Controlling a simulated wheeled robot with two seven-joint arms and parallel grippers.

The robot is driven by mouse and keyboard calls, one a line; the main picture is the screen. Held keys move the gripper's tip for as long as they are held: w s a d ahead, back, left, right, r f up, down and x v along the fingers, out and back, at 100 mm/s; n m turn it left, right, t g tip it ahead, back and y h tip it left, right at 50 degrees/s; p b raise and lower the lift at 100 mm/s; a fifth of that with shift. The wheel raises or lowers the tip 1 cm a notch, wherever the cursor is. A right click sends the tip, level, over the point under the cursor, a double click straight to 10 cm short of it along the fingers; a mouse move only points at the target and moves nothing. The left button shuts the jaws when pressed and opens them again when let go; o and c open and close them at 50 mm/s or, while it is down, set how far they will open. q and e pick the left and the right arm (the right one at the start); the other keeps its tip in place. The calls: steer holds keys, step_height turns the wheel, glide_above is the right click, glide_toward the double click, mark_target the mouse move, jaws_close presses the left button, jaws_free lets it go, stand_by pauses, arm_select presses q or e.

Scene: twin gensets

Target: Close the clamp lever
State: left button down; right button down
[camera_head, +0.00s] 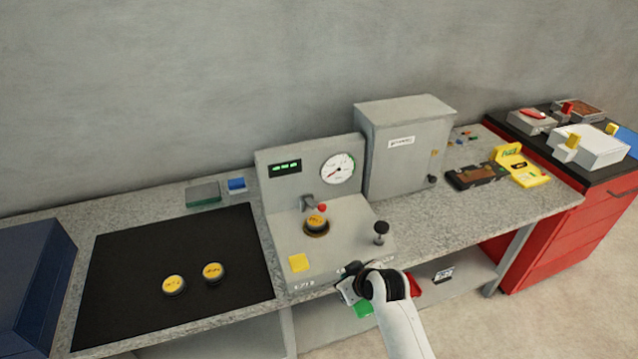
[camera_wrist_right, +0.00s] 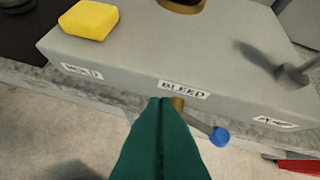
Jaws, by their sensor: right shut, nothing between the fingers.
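The grey test bench (camera_head: 345,244) stands mid-table with a yellow-topped puck (camera_head: 316,223) seated in its round fixture. Behind the puck is a small grey clamp with a red knob (camera_head: 322,208), which looks like the clamp lever; its exact angle is hard to tell. A black-knobbed lever (camera_head: 381,228) stands upright to the right. My right gripper (camera_head: 350,284) is at the bench's front edge, below the top face. In the right wrist view its teal fingers (camera_wrist_right: 161,101) are shut and empty, just beside the BLEED label (camera_wrist_right: 184,88) and a blue-tipped valve handle (camera_wrist_right: 219,136). My left gripper is out of view.
A yellow block (camera_head: 299,262) sits on the bench's front left corner. Two loose pucks (camera_head: 174,285) lie on the black mat (camera_head: 120,253). A grey cabinet (camera_head: 402,150) stands behind right. A red tool cabinet (camera_head: 560,240) is at far right.

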mark_target(319, 207)
steer(key=w+a+r+n+t+y+p, duration=0.1)
steer(key=w+a+r, duration=0.15)
steer(key=r, duration=0.45)
steer(key=w+a+r+n+t, duration=0.1)
steer(key=w+r, duration=0.2)
steer(key=r, duration=0.4)
steer(key=w+a+r+n+t+y+p, duration=0.1)
steer(key=w+a+r, duration=0.15)
steer(key=r, duration=0.45)
steer(key=w+f+p, duration=0.1)
steer(key=w+f, duration=0.1)
steer(key=w+f+p, duration=0.1)
steer(key=f, duration=0.2)
steer(key=w+f+p, duration=0.1)
steer(key=w+f, duration=0.1)
steer(key=shift+w+a+f, duration=0.1)
steer(key=shift+w+f, duration=0.2)
steer(key=shift+w, duration=0.05)
steer(key=shift+w+f, duration=0.1)
steer(key=shift+f, duration=0.1)
